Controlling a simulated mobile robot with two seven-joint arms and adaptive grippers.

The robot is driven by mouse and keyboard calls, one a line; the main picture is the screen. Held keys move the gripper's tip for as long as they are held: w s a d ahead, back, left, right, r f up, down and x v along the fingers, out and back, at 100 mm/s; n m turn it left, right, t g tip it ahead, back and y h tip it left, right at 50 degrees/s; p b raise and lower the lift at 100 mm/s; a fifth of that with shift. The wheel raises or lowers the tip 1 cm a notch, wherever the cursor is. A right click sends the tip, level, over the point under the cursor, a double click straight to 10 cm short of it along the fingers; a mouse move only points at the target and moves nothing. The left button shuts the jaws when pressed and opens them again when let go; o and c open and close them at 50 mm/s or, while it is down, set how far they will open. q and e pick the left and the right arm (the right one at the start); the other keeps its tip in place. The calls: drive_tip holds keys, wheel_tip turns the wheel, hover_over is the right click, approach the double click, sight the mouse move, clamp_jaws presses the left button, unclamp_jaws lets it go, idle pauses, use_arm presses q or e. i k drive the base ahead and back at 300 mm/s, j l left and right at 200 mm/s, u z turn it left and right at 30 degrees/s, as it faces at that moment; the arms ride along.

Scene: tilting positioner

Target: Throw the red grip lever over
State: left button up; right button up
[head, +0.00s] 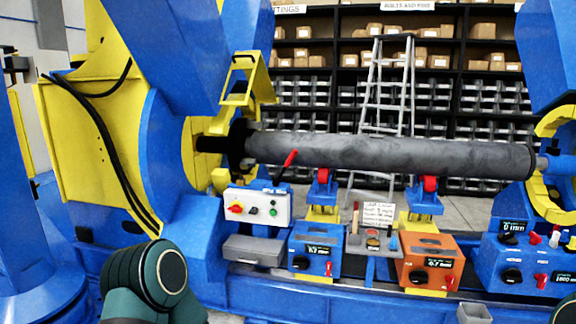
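A lever with a red grip (290,158) and a dark shaft stands above the white control box, near the left end of the long dark roller (390,153). It tilts up to the right, with its lower end near the top of the box. Nothing of mine touches it. A dark green and black link of my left arm shows at the bottom left, well below and left of the lever. Neither of my grippers shows.
The white control box (257,207) has a red knob and several buttons. A blue box (310,258) and an orange box (428,262) with displays and small red levers stand along the blue beam. A small tray (372,242) with tools is between them. Shelves (460,58) fill the back.

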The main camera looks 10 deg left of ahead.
sight(288, 165)
drive_tip(key=i+j, duration=0.1)
drive_tip(key=i, duration=1.1)
drive_tip(key=i+j, duration=0.1)
drive_tip(key=i, duration=1.15)
drive_tip(key=j+u, duration=0.05)
drive_tip(key=j, duration=0.05)
